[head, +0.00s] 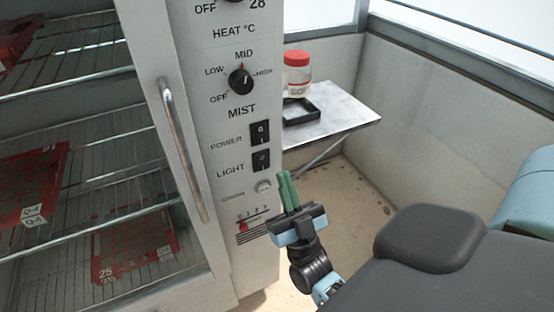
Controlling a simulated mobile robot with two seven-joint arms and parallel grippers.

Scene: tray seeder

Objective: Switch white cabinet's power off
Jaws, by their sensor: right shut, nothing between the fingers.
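The white cabinet (256,262) stands at the left, with a control panel on its front right side. The black rocker switch labelled POWER (260,132) is above the black switch labelled LIGHT (261,160). The switch position is too small to tell. My right gripper (288,190) is below and to the right of the LIGHT switch, its green fingers shut, empty and pointing up. It appears apart from the POWER switch. My left gripper is not in view.
The MIST knob (240,81) is above the switches, and a round button (264,186) is below them. The cabinet's door handle (182,150) stands out at left. A small metal shelf (345,116) at right holds a red-lidded jar (297,75) and a black tray (316,107).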

